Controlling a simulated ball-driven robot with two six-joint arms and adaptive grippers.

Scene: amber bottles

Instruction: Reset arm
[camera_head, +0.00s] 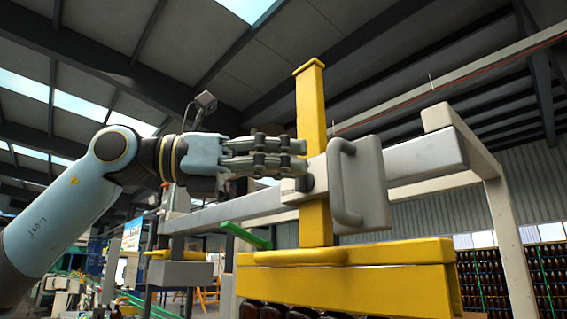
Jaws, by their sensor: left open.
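My left gripper (300,155) is on the end of my light blue left arm, which comes in from the left edge. Its fingers point right and end near the yellow upright post, in front of the grey beam. The gripper is open and no object shows between its fingers. From this angle I cannot tell whether the fingers touch the post. My right gripper is not in view.
A yellow post (312,95) rises from a wide yellow bar (350,280), with dark bottles (290,312) partly visible below. A grey beam (235,208) and a grey handled block (360,185) cross the post. Crates of bottles (500,280) stand at the right.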

